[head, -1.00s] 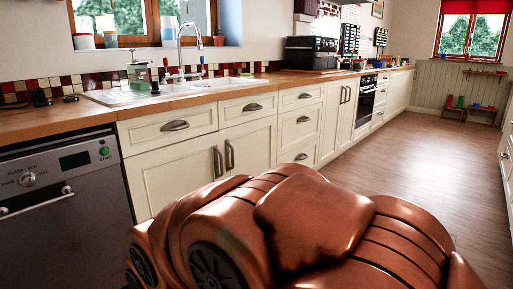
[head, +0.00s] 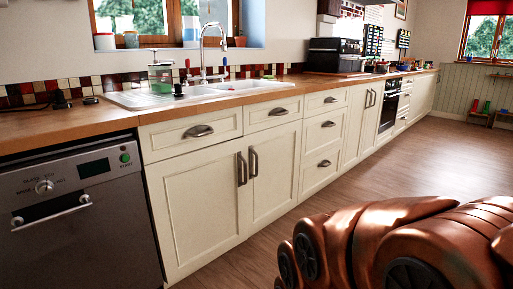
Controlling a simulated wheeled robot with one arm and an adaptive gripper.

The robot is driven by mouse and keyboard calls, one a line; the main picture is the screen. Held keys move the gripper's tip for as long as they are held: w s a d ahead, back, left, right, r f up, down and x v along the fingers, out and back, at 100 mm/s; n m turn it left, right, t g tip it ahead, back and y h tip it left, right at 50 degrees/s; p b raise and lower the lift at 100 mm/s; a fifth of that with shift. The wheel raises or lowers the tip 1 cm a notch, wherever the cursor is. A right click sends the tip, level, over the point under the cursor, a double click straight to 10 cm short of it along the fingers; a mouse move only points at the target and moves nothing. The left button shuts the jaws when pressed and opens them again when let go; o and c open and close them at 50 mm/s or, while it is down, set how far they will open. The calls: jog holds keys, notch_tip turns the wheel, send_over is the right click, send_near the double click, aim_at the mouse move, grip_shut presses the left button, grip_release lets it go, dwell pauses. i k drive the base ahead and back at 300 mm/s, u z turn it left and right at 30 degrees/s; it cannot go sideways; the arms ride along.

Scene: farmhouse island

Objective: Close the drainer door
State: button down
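The cream cabinet doors under the sink are the left door (head: 200,215) and the right door (head: 275,170). Both look flush with the cabinet front, with two dark upright handles (head: 247,166) side by side where they meet. Above them sits the white sink with its drainer (head: 143,98). I cannot tell which door is the drainer door, and no door stands visibly open. My copper-coloured arm fills the lower right. My gripper is not in view.
A steel dishwasher (head: 75,225) with a bar handle stands left of the doors, its front looking shut. Drawers (head: 322,133) and an oven (head: 389,105) run along the counter to the right. The wooden floor (head: 300,215) before the cabinets looks clear.

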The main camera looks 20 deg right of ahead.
aim_at(198, 198)
jog(key=z, duration=0.1)
jog(key=i, duration=0.7)
jog(key=u, duration=0.5)
jog(key=i, duration=0.55)
jog(key=u, duration=0.5)
